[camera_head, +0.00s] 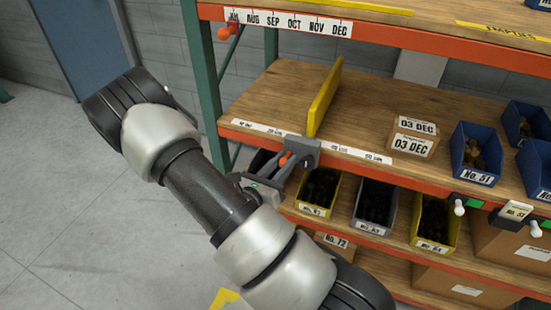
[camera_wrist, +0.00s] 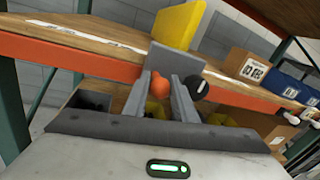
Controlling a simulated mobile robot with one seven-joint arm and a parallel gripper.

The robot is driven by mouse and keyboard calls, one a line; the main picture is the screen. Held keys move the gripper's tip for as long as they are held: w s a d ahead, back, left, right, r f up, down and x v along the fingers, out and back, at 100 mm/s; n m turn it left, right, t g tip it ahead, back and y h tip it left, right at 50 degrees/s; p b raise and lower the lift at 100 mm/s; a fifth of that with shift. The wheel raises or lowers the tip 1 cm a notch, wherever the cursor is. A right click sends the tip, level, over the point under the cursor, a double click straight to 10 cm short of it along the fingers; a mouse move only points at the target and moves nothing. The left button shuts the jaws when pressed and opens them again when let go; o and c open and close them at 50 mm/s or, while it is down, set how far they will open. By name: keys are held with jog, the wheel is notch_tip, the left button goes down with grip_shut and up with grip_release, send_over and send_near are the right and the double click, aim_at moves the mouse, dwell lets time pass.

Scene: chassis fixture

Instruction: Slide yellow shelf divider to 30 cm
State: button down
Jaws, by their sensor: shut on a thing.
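The yellow shelf divider (camera_head: 325,97) stands upright on the middle wooden shelf, running from front to back. At its front is a grey carriage (camera_head: 302,150) on the shelf's orange edge; its plate also shows in the wrist view (camera_wrist: 172,62). My gripper (camera_head: 284,162) is in front of this carriage. In the wrist view its two grey fingers are shut on the orange knob (camera_wrist: 158,87). A black knob (camera_wrist: 201,85) sits just right of the fingers. A white scale strip (camera_head: 357,153) runs along the edge on both sides of the carriage; its numbers are too small to read surely.
On the shelf to the right are a brown box marked 03 DEC (camera_head: 413,137) and a blue bin (camera_head: 476,152). Several bins, such as a yellow one (camera_head: 318,192), stand below. A green upright (camera_head: 203,75) is left. The shelf left of the divider is bare.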

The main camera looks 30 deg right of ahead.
jog(key=c, duration=1.7)
grip_release()
jog(key=shift+c, duration=0.2)
jog(key=shift+a, duration=0.15)
jog(key=v, duration=1.7)
jog(key=shift+p, duration=0.4)
jog(key=shift+a, duration=0.15)
